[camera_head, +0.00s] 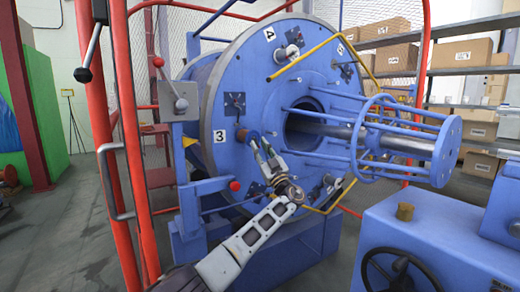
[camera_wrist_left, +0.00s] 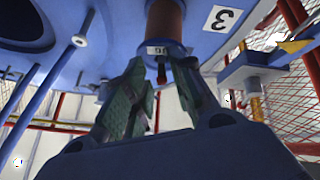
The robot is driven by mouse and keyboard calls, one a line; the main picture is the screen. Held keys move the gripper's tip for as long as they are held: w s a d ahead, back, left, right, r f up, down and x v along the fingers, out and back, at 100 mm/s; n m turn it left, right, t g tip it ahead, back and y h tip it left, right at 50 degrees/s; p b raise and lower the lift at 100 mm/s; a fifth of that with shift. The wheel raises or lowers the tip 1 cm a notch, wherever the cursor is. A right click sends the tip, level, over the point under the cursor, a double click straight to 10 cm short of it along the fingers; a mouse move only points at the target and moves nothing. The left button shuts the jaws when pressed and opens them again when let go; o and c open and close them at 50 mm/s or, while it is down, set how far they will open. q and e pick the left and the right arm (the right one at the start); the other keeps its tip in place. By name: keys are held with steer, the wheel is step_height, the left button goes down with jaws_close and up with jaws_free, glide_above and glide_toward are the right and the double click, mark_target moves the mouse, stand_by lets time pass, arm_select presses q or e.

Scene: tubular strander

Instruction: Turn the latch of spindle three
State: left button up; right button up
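Spindle three's latch (camera_head: 243,135) is a small brown cylinder on the blue disc, right of the white "3" label (camera_head: 219,136). In the left wrist view the latch (camera_wrist_left: 166,22) shows as a brown cylinder with a blue-grey collar and a small dark pin below. The "3" label (camera_wrist_left: 222,18) is beside it. My left gripper (camera_head: 259,145) reaches up to the latch from below right. In the wrist view its green-grey fingers (camera_wrist_left: 160,65) are apart, with the pin between them and gaps on both sides. Contact with the collar cannot be told. My right gripper is not in view.
A blue cage (camera_head: 385,135) around a grey shaft sticks out from the disc. Yellow bent bars (camera_head: 305,57) cross the disc face. A red frame (camera_head: 125,120) and a grey lever box (camera_head: 180,100) stand left. A blue housing with a handwheel (camera_head: 398,270) is front right.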

arm_select(q)
steer(key=shift+a, duration=0.1)
stand_by(0.4)
steer(key=v, duration=1.2)
stand_by(0.5)
